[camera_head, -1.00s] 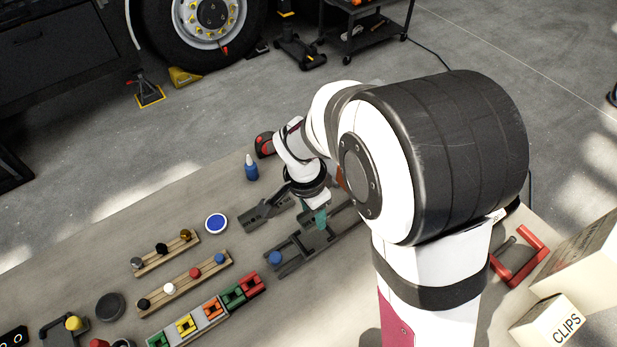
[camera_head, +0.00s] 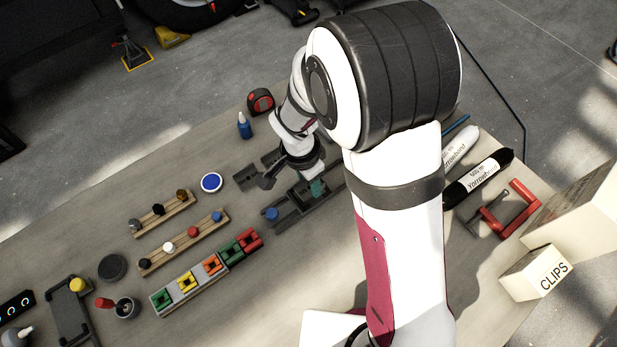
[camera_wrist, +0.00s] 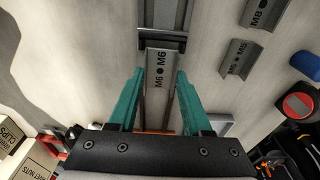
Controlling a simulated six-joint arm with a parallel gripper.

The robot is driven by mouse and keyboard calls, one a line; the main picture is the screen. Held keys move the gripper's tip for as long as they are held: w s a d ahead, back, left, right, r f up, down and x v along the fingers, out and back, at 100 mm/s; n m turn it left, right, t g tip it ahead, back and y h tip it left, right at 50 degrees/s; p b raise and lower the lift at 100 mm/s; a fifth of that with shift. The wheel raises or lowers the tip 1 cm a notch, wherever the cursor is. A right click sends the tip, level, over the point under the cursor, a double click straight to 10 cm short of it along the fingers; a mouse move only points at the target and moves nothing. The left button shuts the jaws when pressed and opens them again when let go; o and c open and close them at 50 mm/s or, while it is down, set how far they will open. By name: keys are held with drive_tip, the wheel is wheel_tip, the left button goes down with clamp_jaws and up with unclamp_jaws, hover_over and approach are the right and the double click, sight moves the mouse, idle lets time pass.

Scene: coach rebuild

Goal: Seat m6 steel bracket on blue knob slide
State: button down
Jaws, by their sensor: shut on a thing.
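The grey steel bracket marked M6 (camera_wrist: 159,82) is between the teal fingers of my gripper (camera_wrist: 160,74) in the wrist view. My gripper is shut on it. The bracket's far end lies close to a dark slide (camera_wrist: 146,42) with a channel; I cannot tell whether they touch. In the head view, my gripper (camera_head: 316,188) is over the right part of the dark slide (camera_head: 291,221), which has a blue knob (camera_head: 271,214) at its left end. The held bracket is mostly hidden there.
Brackets marked M8 (camera_wrist: 266,14) and M5 (camera_wrist: 238,58) lie right of the slide in the wrist view. The head view shows a knob rack (camera_head: 185,243), a row of coloured blocks (camera_head: 212,265), a blue bottle (camera_head: 244,127) and a tape measure (camera_head: 260,101).

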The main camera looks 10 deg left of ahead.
sight(309, 188)
drive_tip(key=shift+f, duration=1)
idle(1.8)
unclamp_jaws()
drive_tip(key=shift+r, duration=3.05)
drive_tip(key=s+d+r, duration=0.6)
drive_tip(key=d+r, duration=0.2)
drive_tip(key=s+d+r+n+y, duration=0.1)
drive_tip(key=s+r, duration=0.1)
drive_tip(key=s, duration=0.4)
drive_tip(key=s+d+r+n+g+y, duration=0.1)
drive_tip(key=s+d+r+n, duration=0.1)
drive_tip(key=s, duration=0.5)
drive_tip(key=shift+d+r+y, duration=0.25)
drive_tip(key=shift+r+y, duration=0.1)
drive_tip(key=shift+y, duration=0.05)
